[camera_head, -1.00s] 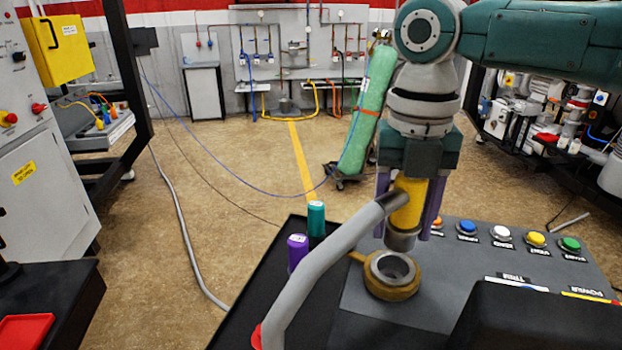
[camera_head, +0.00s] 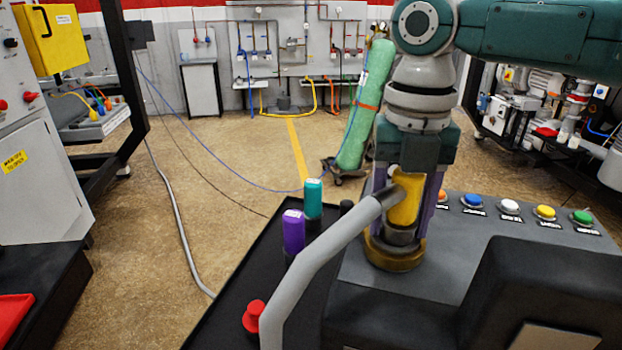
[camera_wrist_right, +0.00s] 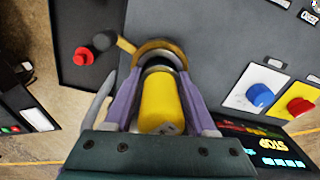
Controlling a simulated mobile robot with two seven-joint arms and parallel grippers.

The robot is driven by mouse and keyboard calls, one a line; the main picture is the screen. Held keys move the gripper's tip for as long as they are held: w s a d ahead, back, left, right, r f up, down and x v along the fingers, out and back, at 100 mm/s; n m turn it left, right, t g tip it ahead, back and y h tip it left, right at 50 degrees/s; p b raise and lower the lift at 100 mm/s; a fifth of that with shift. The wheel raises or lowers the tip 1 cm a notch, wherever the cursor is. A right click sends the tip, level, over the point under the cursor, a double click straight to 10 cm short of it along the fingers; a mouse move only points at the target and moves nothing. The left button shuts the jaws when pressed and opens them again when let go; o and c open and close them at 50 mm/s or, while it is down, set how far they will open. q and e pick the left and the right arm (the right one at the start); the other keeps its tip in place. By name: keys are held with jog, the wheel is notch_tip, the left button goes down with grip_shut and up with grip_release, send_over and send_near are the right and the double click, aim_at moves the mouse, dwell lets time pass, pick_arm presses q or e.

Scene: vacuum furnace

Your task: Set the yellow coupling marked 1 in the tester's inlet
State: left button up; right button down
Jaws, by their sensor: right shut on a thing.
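The yellow coupling (camera_head: 407,200) is upright between the purple fingers of my right gripper (camera_head: 407,215), which is shut on it. The mark 1 is not readable. My left gripper is not in view.
A purple coupling (camera_head: 293,232) and a teal coupling (camera_head: 313,198) stand on the black tray (camera_head: 235,305) left of the tester. A red knob (camera_head: 254,315) is in front of them. Coloured buttons (camera_head: 509,207) line the tester's right. A green gas cylinder (camera_head: 364,110) stands behind.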

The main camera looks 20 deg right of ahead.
jog(key=shift+s+d+f, duration=0.1)
jog(key=shift+d+f, duration=0.1)
jog(key=shift+f, duration=0.35)
jog(key=shift+d+f, duration=0.15)
jog(key=shift+f, duration=0.35)
jog(key=shift+c, duration=1.7)
grip_release()
jog(key=shift+f+b, duration=0.1)
jog(key=shift+b, duration=0.2)
jog(key=shift+o, duration=0.8)
jog(key=shift+r, duration=0.2)
jog(key=shift+o, duration=0.2)
jog(key=r, duration=0.3)
jog(key=r+b, duration=0.1)
jog(key=r, duration=0.7)
jog(key=shift+w+a, duration=0.3)
jog(key=shift+a, duration=0.05)
jog(key=shift+r, duration=0.4)
